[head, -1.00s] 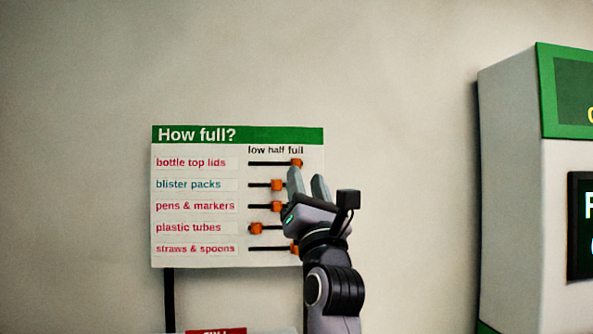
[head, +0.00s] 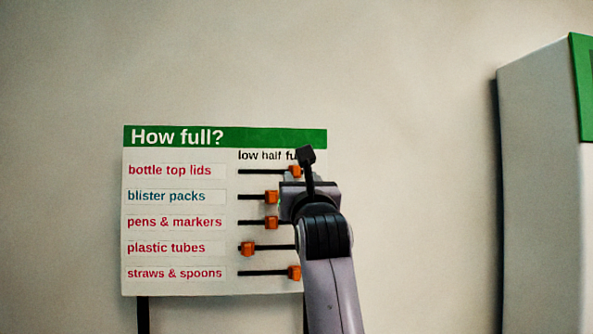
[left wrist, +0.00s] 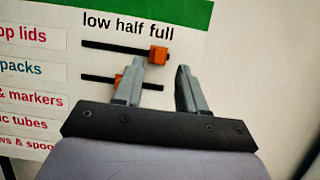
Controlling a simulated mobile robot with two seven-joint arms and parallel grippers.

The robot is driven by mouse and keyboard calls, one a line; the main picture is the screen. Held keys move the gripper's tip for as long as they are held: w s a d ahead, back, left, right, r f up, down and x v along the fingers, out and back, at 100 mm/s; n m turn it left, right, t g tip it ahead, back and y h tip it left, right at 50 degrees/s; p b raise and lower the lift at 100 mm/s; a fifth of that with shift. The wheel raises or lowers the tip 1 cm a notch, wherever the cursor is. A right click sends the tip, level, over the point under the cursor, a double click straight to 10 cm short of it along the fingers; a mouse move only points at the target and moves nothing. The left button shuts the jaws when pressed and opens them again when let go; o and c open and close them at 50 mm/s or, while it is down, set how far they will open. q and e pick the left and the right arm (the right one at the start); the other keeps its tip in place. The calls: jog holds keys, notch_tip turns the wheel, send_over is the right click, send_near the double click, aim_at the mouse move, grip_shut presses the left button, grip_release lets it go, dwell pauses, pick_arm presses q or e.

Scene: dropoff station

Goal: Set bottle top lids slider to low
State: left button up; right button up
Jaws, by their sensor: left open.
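The bottle top lids slider is the top row of the "How full?" board (head: 174,283). Its orange knob (head: 295,171) sits at the right, full end of its black track. My left gripper (head: 299,178) is in front of the board's upper right, its fingers mostly hidden by my own wrist in the head view. In the left wrist view the knob (left wrist: 158,55) appears between and just beyond the two grey fingertips (left wrist: 161,67), which are open and empty. I cannot tell whether either finger touches the knob. My right gripper is not in view.
Below are more sliders: the blister packs knob (head: 271,197) and pens & markers knob (head: 271,222) near the middle, plastic tubes knob (head: 247,249) at low, straws & spoons knob (head: 294,272) at full. A grey-and-green cabinet (head: 540,180) stands at the right. The wall between is bare.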

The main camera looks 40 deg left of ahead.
aim_at(296, 170)
pick_arm(q)
jog(key=p+x, duration=0.1)
jog(key=x, duration=0.3)
jog(key=shift+r+p, duration=0.2)
jog(key=shift+p, duration=0.1)
jog(key=shift+x, duration=0.85)
jog(key=shift+f, duration=0.15)
jog(key=shift+a, duration=0.1)
grip_shut()
